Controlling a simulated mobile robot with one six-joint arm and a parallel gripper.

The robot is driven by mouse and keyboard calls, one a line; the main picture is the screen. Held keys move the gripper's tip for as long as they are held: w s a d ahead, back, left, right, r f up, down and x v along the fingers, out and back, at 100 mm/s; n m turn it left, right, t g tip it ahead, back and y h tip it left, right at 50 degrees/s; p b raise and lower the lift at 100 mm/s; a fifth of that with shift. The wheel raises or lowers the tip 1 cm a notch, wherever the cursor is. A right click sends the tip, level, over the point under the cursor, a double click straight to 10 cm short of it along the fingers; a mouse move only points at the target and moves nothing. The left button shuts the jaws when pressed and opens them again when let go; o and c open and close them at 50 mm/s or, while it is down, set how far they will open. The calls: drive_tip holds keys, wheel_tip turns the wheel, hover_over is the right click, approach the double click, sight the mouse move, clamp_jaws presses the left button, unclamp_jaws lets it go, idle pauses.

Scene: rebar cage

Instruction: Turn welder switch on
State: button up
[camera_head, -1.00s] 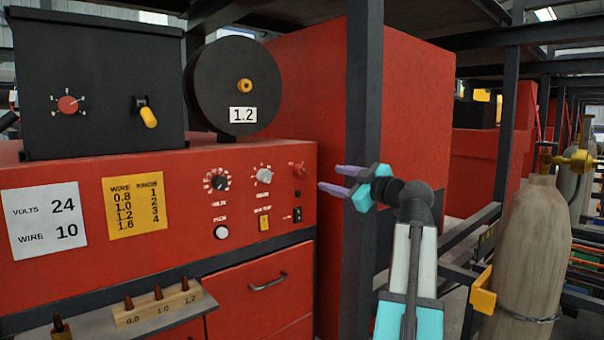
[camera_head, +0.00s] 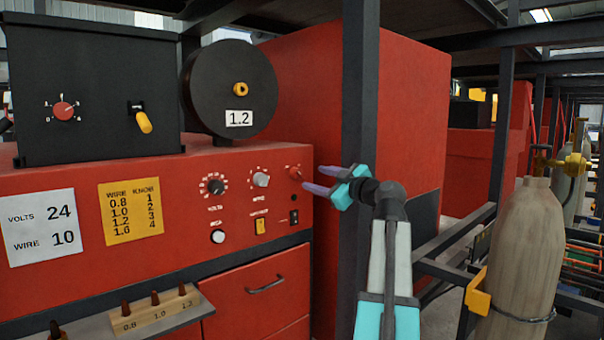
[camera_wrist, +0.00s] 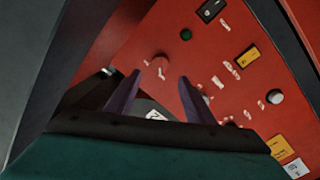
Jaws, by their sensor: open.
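The red welder (camera_head: 150,205) has a control panel on its front. A black rocker switch (camera_head: 294,217) sits low at the panel's right edge; it also shows at the top of the wrist view (camera_wrist: 211,10). I cannot tell its position. Above it are a small dark button (camera_head: 297,194) and a red knob or lever (camera_head: 295,172). My gripper (camera_head: 311,179) is open and empty, its purple fingers pointing left at the panel's upper right corner. In the wrist view, the red knob (camera_wrist: 160,65) appears between and beyond the fingertips (camera_wrist: 160,77); contact is not clear.
Also on the panel are a yellow switch (camera_head: 260,226), a white button (camera_head: 218,237) and two dials. A dark post (camera_head: 360,130) stands right behind my gripper. A gas cylinder (camera_head: 525,250) stands at the right. A shelf with a wooden tip block (camera_head: 155,308) juts out below.

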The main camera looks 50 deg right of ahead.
sight(300, 174)
drive_tip(key=w, duration=0.2)
drive_tip(key=w+p, duration=0.1)
drive_tip(key=w, duration=0.1)
drive_tip(key=w+d+p, duration=0.1)
drive_tip(key=w, duration=0.2)
drive_tip(key=shift+r, duration=0.1)
drive_tip(key=shift+w, duration=0.55)
drive_tip(key=c, duration=1.1)
